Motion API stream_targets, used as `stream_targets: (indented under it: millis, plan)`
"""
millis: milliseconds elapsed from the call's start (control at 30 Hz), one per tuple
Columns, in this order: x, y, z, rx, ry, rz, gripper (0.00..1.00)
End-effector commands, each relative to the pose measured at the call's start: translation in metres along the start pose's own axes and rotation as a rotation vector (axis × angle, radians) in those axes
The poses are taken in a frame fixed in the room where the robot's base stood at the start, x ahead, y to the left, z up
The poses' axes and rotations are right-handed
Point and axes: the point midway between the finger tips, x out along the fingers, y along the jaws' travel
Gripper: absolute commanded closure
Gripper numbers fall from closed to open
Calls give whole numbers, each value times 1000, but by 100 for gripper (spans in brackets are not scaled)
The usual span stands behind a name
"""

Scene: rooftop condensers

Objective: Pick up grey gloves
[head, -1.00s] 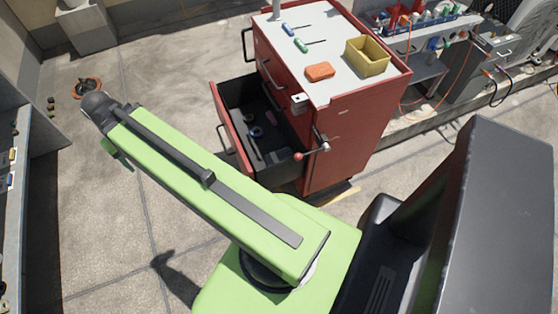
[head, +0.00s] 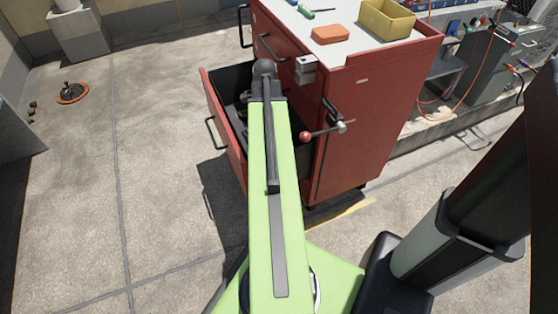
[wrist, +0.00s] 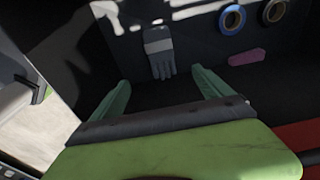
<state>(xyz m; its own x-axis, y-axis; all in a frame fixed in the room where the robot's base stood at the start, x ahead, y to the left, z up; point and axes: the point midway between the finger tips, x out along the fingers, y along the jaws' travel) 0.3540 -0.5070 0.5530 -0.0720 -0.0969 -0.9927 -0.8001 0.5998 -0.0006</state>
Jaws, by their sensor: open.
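The grey gloves (wrist: 158,52) lie in the open dark drawer, in the upper middle of the wrist view, fingers pointing toward me. My gripper (wrist: 161,77) is open, its two green fingers spread on either side of the gloves' finger ends. The jaws hold nothing. I cannot tell how high the fingers are above the drawer floor. In the head view my arm reaches over the open drawer (head: 228,82) and hides most of its inside, so neither gloves nor fingers show there.
A blue ring (wrist: 232,19), an olive ring (wrist: 274,11) and a purple piece (wrist: 247,56) lie right of the gloves. The red cabinet (head: 375,115) carries a red-knobbed lever (head: 325,132). An orange block (head: 330,33) and yellow bin (head: 387,20) stand on top.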

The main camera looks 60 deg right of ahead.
Motion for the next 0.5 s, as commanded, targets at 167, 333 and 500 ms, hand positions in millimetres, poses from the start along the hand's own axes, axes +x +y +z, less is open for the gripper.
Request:
stream_targets:
  millis: [167,333,500]
  plan:
    - [42,0,2,-2,0,0,11]
    - [79,0,2,-4,0,0,11]
    - [112,-1,2,-4,0,0,11]
